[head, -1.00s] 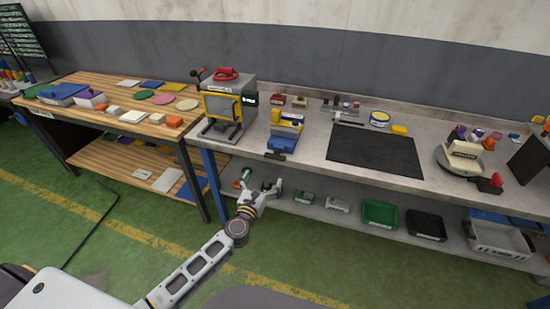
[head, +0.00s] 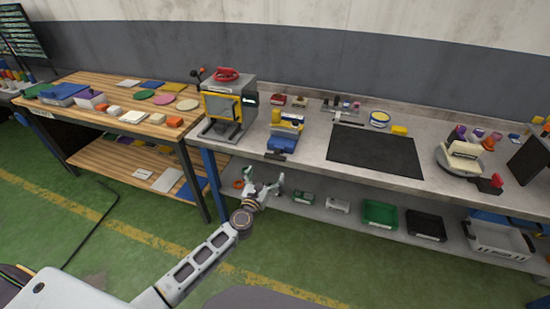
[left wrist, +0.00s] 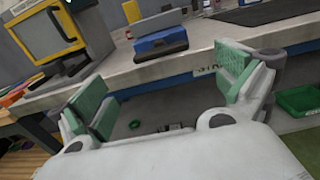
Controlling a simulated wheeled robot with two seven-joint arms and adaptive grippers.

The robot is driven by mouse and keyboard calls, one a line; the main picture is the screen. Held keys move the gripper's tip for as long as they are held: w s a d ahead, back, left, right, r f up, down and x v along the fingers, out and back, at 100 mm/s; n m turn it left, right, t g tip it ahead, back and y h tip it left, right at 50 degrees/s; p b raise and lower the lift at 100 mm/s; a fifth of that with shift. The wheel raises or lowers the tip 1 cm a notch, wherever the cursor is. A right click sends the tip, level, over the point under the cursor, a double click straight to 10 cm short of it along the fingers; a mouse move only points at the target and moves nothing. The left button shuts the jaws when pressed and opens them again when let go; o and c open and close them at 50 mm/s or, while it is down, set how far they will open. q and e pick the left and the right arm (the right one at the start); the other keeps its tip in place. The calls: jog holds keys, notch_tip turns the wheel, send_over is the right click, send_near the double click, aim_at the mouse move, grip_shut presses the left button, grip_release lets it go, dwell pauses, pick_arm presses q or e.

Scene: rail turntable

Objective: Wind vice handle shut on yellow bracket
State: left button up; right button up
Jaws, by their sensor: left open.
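The blue vice (head: 283,144) stands at the front edge of the grey bench. A yellow bracket (head: 292,117) shows at its back, with a blue part beside it; I cannot tell whether the jaws touch it. A dark handle bar (head: 275,156) sits low at the vice's front. In the left wrist view the vice (left wrist: 160,43) is ahead, with a yellow piece (left wrist: 131,10) behind it. My left gripper (head: 267,185) is open and empty, below and in front of the bench edge, apart from the handle. Its green-padded fingers (left wrist: 167,90) are spread wide. My right gripper is out of view.
A grey machine with a yellow-framed door (head: 222,106) stands left of the vice. A black mat (head: 375,150) lies to the right. The lower shelf holds bins, including a green one (head: 380,213). The bench's front edge is close above my gripper.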

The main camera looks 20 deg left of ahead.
aim_at(274, 159)
pick_arm(q)
jog(key=shift+w+d, duration=0.1)
jog(key=shift+w, duration=3.75)
jog(key=shift+w+d, duration=0.1)
jog(key=shift+w, duration=1.55)
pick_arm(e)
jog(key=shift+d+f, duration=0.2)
